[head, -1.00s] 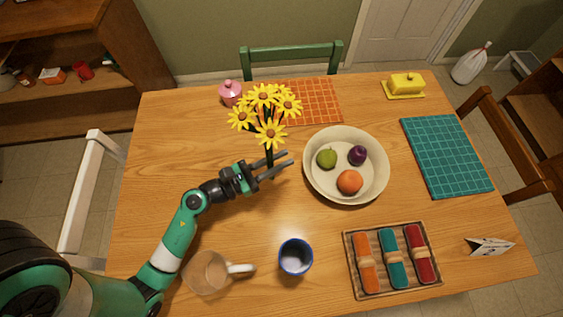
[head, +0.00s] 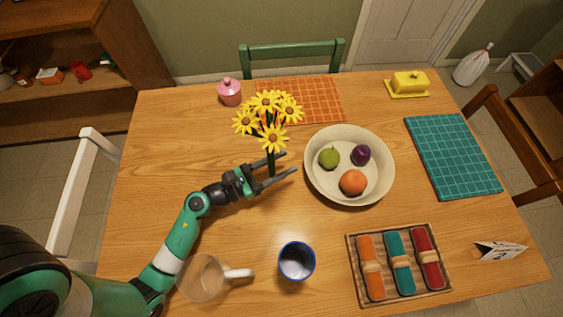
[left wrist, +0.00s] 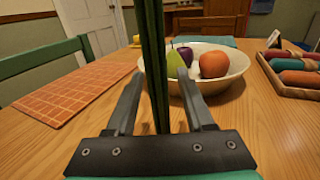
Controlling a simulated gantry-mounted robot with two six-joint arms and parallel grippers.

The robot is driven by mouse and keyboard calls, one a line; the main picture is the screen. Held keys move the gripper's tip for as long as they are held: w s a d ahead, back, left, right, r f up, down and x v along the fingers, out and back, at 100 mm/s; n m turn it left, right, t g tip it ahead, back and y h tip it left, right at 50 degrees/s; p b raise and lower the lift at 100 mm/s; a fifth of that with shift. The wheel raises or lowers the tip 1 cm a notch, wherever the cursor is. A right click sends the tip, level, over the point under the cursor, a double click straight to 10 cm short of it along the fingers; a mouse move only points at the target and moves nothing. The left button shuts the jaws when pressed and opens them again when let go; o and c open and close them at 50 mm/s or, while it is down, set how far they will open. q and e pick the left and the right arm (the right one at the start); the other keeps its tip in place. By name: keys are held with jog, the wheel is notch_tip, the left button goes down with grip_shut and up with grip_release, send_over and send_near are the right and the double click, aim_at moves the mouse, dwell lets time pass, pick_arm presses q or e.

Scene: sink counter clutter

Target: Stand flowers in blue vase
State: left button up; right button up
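A bunch of yellow flowers (head: 270,117) with dark green stems is upright left of the fruit bowl. Its stems (left wrist: 153,65) pass between the fingers of my left gripper (head: 290,162). In the left wrist view, my left gripper (left wrist: 160,95) is open, with a gap on each side of the stems. I cannot tell what supports the stems' lower end. A blue-rimmed round vessel (head: 296,261), seen from above and apparently the blue vase, stands near the front with nothing in it. My right gripper is not in view.
A cream bowl (head: 318,187) of fruit stands right of the flowers. A clear mug (head: 203,278) is left of the blue vessel, and a tray (head: 398,298) with rolled cloths is right of it. A pink jar (head: 229,93) and orange mat (head: 318,98) lie behind.

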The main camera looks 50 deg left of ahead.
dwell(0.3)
pick_arm(q)
jog(key=shift+s+r, duration=0.1)
jog(key=shift+r, duration=0.1)
jog(key=s, duration=0.3)
jog(key=s+a, duration=0.1)
jog(key=s, duration=0.6)
jog(key=shift+s+a+p, duration=0.3)
jog(key=shift+a+p, duration=0.05)
jog(key=shift+a, duration=0.05)
jog(key=shift+s, duration=0.55)
jog(key=shift+o, duration=0.5)
